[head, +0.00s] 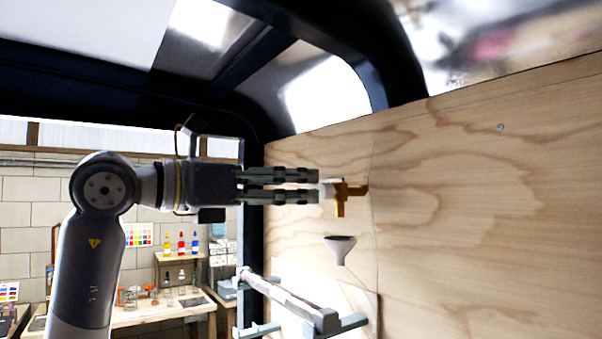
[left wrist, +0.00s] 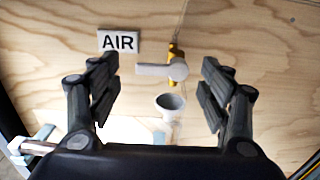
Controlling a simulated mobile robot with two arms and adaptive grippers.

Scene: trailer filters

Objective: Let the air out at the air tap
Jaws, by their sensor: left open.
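The air tap is on the plywood wall, with a brass body (head: 341,200) that also shows in the left wrist view (left wrist: 175,53). Its pale grey handle (left wrist: 160,70) lies roughly level across the front. A white sign reading AIR (left wrist: 118,41) is on the wall to the upper left of the tap. My left gripper (head: 314,186) is open in front of the tap. In the left wrist view its fingers (left wrist: 160,78) stand apart on either side of the handle, with gaps on both sides. I cannot tell whether the fingertips reach past the handle. My right gripper is not in view.
A grey funnel (head: 340,247) is on the wall just below the tap, also in the left wrist view (left wrist: 170,105). A rack with a pale bar (head: 283,298) juts out lower down. A workbench (head: 160,314) with bottles and jars stands at the back left. The wall right of the tap is bare.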

